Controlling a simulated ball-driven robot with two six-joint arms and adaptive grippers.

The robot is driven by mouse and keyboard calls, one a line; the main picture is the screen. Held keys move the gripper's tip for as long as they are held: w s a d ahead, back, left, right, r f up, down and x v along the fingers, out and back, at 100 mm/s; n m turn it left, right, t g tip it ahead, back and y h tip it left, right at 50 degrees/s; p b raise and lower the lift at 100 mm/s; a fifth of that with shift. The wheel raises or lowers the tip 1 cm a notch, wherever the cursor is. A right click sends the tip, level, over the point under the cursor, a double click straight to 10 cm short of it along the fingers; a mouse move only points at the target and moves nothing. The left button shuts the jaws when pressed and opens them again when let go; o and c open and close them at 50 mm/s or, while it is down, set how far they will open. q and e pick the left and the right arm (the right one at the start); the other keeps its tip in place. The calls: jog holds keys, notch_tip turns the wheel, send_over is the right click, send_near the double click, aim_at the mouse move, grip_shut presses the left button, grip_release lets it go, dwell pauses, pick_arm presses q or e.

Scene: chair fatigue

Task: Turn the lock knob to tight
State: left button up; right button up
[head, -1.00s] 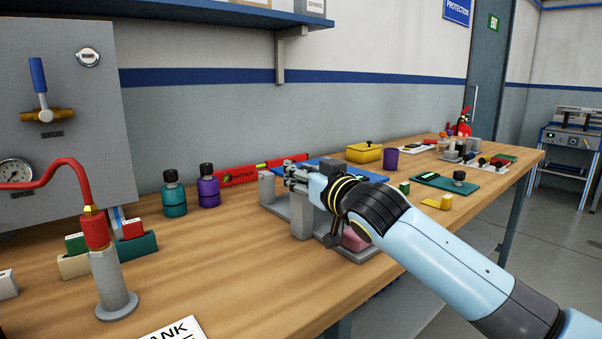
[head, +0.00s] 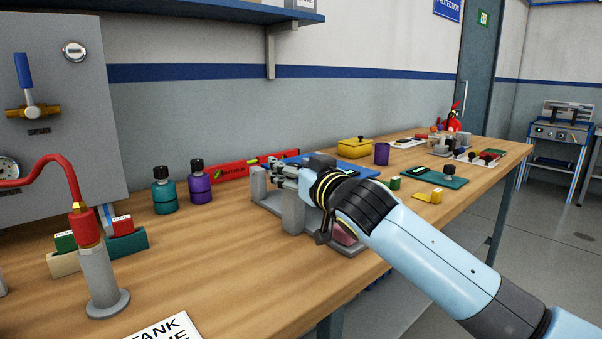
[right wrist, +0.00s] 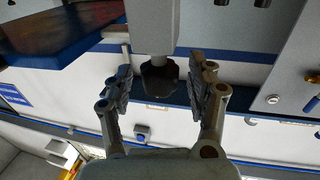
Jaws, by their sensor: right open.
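A dark lobed knob (right wrist: 159,80) sits on the end of a grey shaft in the right wrist view. My right gripper (right wrist: 160,92) is open, with one finger on each side of the knob and a visible gap on both sides. In the head view my right gripper (head: 288,174) is at the grey fixture (head: 258,190) on the bench, and the knob is hidden there. No tight or loose marking is legible. My left gripper is in neither view.
The wooden bench (head: 230,270) holds a teal bottle (head: 165,194) and a purple bottle (head: 201,187) left of the fixture. A red level (head: 235,172) lies behind it. A grey post with a red hose (head: 100,270) stands at the near left. The front middle is mostly clear.

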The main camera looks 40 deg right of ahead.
jog(key=s+a, duration=0.1)
jog(key=s, duration=1)
jog(key=shift+s+a, duration=0.25)
jog(key=shift+s, duration=0.05)
